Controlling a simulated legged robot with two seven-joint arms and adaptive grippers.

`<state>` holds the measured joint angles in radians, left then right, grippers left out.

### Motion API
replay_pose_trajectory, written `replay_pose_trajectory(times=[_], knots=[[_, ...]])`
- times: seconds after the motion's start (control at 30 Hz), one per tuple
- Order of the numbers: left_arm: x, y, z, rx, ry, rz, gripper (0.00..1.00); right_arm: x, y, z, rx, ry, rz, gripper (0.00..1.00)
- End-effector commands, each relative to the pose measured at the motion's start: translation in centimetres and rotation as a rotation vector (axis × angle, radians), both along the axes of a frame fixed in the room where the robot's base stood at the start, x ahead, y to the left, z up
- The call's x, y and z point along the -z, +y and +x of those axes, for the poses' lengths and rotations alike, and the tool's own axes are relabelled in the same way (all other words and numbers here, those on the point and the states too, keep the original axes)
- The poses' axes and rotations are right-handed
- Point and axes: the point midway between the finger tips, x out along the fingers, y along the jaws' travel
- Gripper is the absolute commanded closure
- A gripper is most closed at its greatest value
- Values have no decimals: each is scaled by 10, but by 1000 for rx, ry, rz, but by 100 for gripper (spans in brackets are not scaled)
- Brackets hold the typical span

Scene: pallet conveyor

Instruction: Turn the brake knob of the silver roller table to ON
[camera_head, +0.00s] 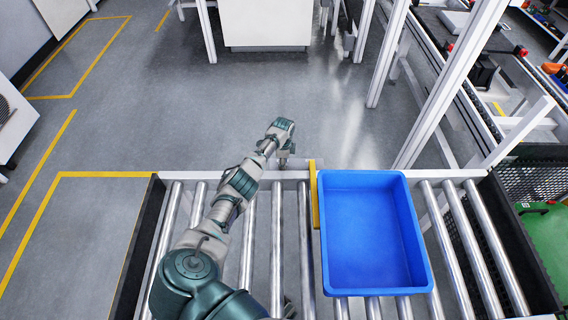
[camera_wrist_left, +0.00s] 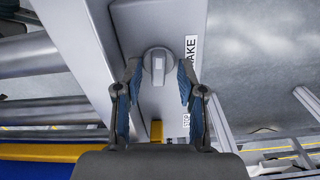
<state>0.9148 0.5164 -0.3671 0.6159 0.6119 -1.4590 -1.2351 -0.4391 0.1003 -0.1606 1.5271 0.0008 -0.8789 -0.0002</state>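The brake knob (camera_wrist_left: 157,64) is a round grey-white knob with a raised bar, on a light grey box (camera_wrist_left: 160,20) in the left wrist view. The bar points roughly up and down in that picture. My left gripper (camera_wrist_left: 158,72) is open, with one blue-padded finger on each side of the knob and small gaps visible. I cannot tell any contact. In the head view, my left arm reaches over the silver roller table (camera_head: 262,235) to its far edge; its fingers and the knob are mostly hidden there.
A blue tray (camera_head: 370,235) stands on the rollers right of my left arm, beside a yellow bar (camera_head: 314,195). White frame posts (camera_head: 440,90) rise at the right. A partly hidden label (camera_wrist_left: 190,60) reading "AKE" is beside the knob.

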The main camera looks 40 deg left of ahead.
Motion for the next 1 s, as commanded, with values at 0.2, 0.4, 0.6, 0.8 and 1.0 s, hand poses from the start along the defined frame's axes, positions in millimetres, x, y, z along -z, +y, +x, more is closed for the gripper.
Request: replay_pose_trajectory(times=[0.2, 0.4, 0.6, 0.8, 1.0], knots=[[0, 0, 0, 0, 0, 0, 60, -1, 0, 0, 0, 0, 0, 26], [0, 0, 0, 0, 0, 0, 100, 0, 0, 2, 0, 1, -1, 26], [0, 0, 0, 2, -1, 1, 100, 0, 0, 2, 0, 1, -2, 26], [0, 1, 1, 44, -3, 1, 100, 0, 0, 2, 0, 3, -3, 26], [0, 1, 1, 157, -4, 1, 100, -2, 0, 5, 0, -1, -1, 26]])
